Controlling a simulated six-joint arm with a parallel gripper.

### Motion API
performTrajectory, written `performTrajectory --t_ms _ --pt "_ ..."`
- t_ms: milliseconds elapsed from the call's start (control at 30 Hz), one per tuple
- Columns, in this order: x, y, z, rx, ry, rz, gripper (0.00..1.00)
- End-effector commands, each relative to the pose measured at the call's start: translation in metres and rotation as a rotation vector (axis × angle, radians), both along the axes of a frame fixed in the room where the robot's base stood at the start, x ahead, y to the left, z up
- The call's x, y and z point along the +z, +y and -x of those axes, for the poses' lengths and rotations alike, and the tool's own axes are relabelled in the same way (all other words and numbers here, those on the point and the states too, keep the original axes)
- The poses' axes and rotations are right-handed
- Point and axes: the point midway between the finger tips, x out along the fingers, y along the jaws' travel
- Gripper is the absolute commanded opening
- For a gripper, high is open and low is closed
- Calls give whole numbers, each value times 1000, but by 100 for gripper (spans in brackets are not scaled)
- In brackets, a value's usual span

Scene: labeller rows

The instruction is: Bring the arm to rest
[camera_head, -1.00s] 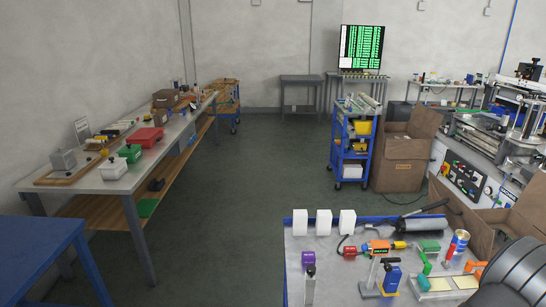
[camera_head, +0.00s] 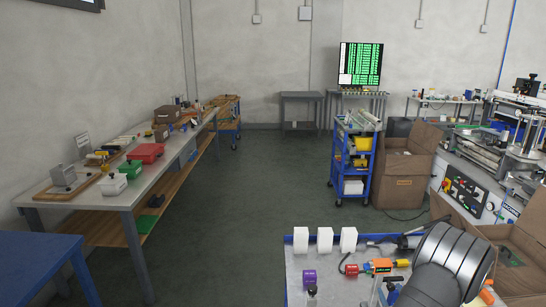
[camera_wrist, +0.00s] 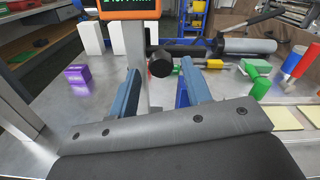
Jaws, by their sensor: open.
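My gripper (camera_wrist: 160,68) shows in the wrist view, with two blue-grey fingers spread apart and nothing held between them. A black knob (camera_wrist: 159,64) on an upright stand appears beyond the gap between the fingers; I cannot tell how far off it is. The fingers reach over the grey bench top, with a purple block (camera_wrist: 76,73) to their left and a green block (camera_wrist: 257,69) to their right. In the head view, my dark ribbed arm fills the lower right and the gripper's fingers are not seen.
Cardboard boxes (camera_head: 403,170) stand beyond. The floor (camera_head: 240,215) left of the bench is clear.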

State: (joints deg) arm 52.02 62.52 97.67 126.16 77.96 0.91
Motion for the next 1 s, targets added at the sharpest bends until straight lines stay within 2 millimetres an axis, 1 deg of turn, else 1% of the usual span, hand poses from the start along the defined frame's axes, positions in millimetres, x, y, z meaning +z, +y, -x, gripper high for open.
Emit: performTrajectory --t_ms 33,167,300,600,1000 --pt "-10 -1 1 -1 2 -3 45" --pt "-29 0 1 -2 3 -2 45" --pt "-28 -2 31 -7 1 -1 45" --pt "-28 -2 90 -7 1 -1 45" --pt "-27 -2 160 -6 -1 -1 45"
